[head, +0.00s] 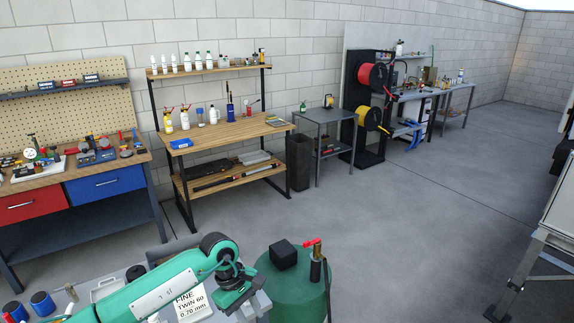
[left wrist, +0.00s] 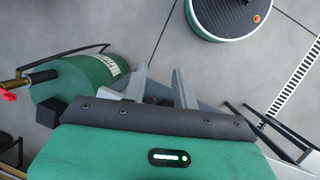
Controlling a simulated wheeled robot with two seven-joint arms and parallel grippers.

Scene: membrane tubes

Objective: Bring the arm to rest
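My left arm (head: 165,289) is green and reaches in from the lower left in the head view. Its gripper (head: 238,296) hangs over the near grey table, beside a white label card (head: 192,306). In the left wrist view the two grey fingers of this gripper (left wrist: 159,88) stand apart, and no object shows between them. My right gripper is in neither view.
Blue spools (head: 43,303) are at lower left. Workbenches (head: 225,131) line the wall. Open floor (head: 410,235) lies right.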

